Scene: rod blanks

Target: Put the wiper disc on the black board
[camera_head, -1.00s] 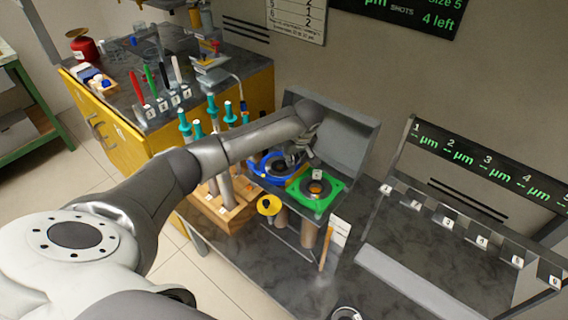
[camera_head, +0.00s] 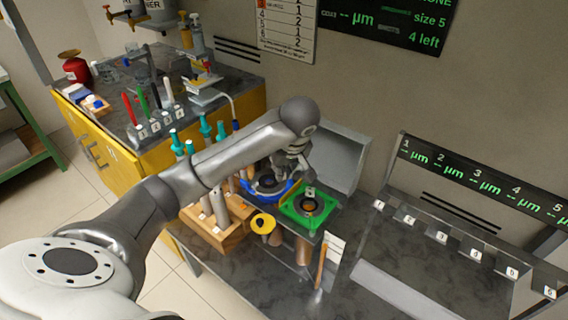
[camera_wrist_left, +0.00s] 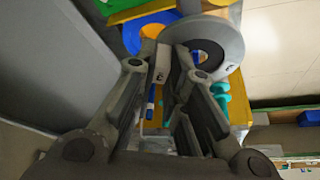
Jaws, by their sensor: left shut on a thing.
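In the left wrist view a grey disc (camera_wrist_left: 228,36) with a dark inner ring and a central hole is tilted at my left gripper (camera_wrist_left: 178,58). The fingers are shut on a small pale part (camera_wrist_left: 163,64) beside the disc; whether it belongs to the disc is unclear. In the head view my left gripper (camera_head: 292,168) points down above the blue holder (camera_head: 285,187), its fingertips partly hidden. A black board with green text (camera_head: 395,30) hangs on the back wall; a second black strip (camera_head: 485,182) numbered from 1 stands at the right. My right gripper is out of view.
A green holder (camera_head: 309,206) with a dark ring sits right beside the blue one. A wooden rack (camera_head: 225,236) with upright rods and teal-topped tools stands left of it. A yellow funnel-like part (camera_head: 262,223) is in front. The grey bench top (camera_head: 375,235) at right has free room.

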